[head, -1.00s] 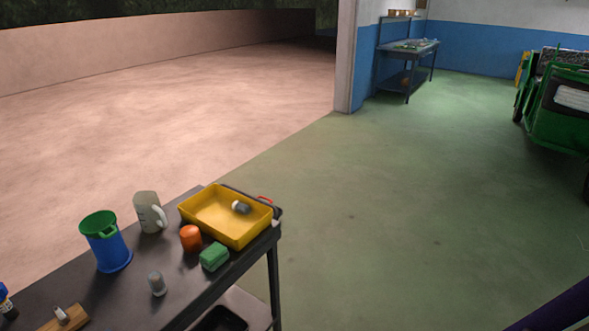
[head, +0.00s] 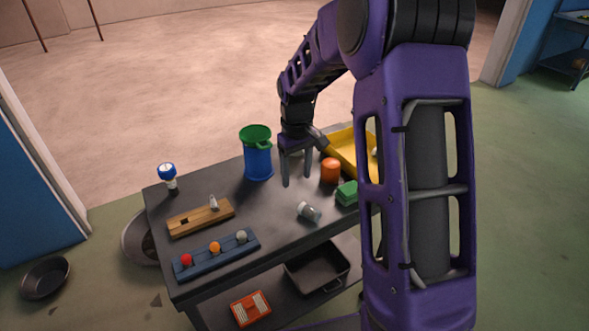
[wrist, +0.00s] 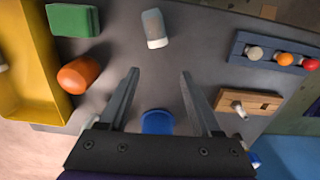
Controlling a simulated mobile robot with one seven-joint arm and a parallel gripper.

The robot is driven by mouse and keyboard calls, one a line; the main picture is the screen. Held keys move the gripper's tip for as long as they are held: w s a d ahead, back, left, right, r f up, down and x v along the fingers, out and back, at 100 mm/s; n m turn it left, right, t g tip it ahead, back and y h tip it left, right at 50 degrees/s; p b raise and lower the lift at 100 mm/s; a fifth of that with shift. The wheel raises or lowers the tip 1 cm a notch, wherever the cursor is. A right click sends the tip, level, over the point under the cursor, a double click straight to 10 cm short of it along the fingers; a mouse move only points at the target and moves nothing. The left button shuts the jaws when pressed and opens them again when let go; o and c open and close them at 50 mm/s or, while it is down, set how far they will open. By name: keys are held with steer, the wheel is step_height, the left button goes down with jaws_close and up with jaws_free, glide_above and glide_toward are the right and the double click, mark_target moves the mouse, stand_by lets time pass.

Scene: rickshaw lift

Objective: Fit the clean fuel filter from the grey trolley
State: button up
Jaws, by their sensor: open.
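The grey trolley (head: 260,225) is a dark bench with a lower shelf. A small grey cylinder with a white end (head: 308,211), seemingly a fuel filter, lies near its front edge; it also shows in the wrist view (wrist: 154,30), ahead of my fingertips. A similar pale piece (head: 375,152) shows partly in the yellow tray (head: 344,140), mostly hidden by my arm. I cannot tell which is clean. My gripper (head: 297,180) points down above the trolley, behind the grey cylinder and apart from it. In the wrist view its fingers (wrist: 159,72) are apart and empty.
An orange cylinder (head: 330,171) and green block (head: 347,193) stand right of my gripper, a blue bucket (head: 258,160) left. Further left are a wooden block (head: 200,217) and a blue rack (head: 216,256) with coloured balls. A black tray (head: 317,268) sits on the lower shelf.

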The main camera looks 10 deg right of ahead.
mark_target(308, 212)
step_height(308, 212, down, 8)
steer(key=b, duration=0.5)
steer(key=shift+w+a+f, duration=0.1)
steer(key=shift+w+f, duration=0.05)
steer(key=shift+f, duration=0.1)
steer(key=shift+c, duration=0.3)
jaws_close()
stand_by(0.6)
steer(key=shift+o, duration=0.3)
jaws_free()
